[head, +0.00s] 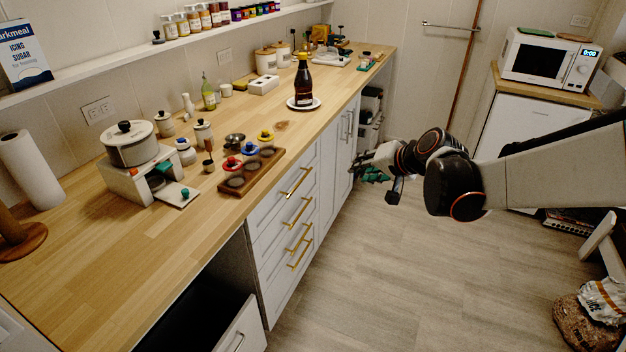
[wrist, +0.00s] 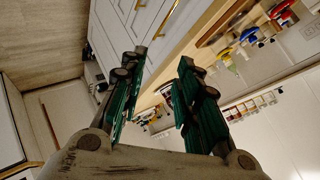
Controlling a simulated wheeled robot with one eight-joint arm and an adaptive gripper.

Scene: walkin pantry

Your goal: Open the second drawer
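A stack of white drawers (head: 279,235) with gold bar handles stands under the wooden counter, left of my gripper in the head view. The second handle from the top (head: 298,211) sits below the top handle (head: 295,183). The drawers look closed. My gripper (head: 372,168) hangs in the air over the aisle, right of the drawer fronts and apart from them. In the wrist view its green-padded fingers (wrist: 160,75) are spread with nothing between them. Gold handles (wrist: 167,20) show at the top of that view, beyond the fingertips; I cannot tell which drawers they belong to.
A white front with a handle (head: 240,332) juts out beside a dark opening at lower left. The counter (head: 150,237) carries a pot, jars, a bottle and a wooden tray. A microwave (head: 548,60) stands at right. A sack (head: 590,318) lies at lower right. The middle floor is clear.

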